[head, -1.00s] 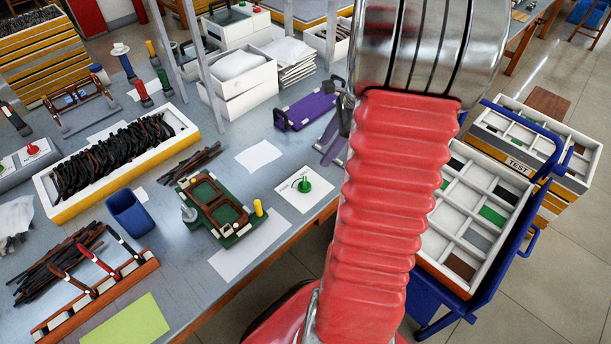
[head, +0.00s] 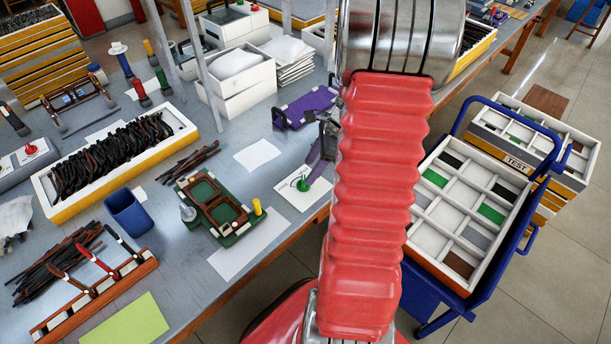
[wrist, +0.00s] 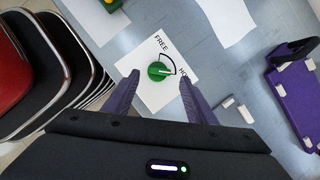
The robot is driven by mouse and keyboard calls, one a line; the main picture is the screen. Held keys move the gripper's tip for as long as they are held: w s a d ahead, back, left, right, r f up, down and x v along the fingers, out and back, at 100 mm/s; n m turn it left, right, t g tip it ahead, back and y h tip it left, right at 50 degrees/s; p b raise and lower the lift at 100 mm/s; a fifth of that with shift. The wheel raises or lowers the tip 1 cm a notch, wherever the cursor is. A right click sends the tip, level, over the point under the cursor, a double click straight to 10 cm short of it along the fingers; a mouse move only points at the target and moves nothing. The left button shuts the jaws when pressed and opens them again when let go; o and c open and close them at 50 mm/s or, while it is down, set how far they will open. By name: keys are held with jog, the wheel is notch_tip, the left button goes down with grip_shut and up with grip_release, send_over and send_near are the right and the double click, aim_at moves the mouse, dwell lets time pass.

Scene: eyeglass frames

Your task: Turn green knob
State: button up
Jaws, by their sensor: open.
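The green knob (head: 303,184) stands on a white card (head: 289,193) on the grey table. In the wrist view the knob (wrist: 158,71) has a pale pointer line directed to the right, toward a partly hidden word starting "HO"; "FREE" is printed above it with a curved black line. My gripper (head: 316,168) has purple fingers and is just above and right of the knob in the head view. In the wrist view my gripper (wrist: 159,78) is open, with one finger on each side of the knob and a gap to each. I cannot tell the remaining height.
A green fixture with brown frames (head: 214,207) lies left of the card. A purple fixture (head: 305,107) lies behind it. The blue cart with a compartment tray (head: 421,228) stands right of my arm. Bare table and white sheets (head: 257,157) lie around the card.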

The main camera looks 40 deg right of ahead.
aim_at(303, 179)
jog(key=shift+x, duration=2.35)
jog(key=shift+c, duration=0.5)
jog(key=c, duration=0.9)
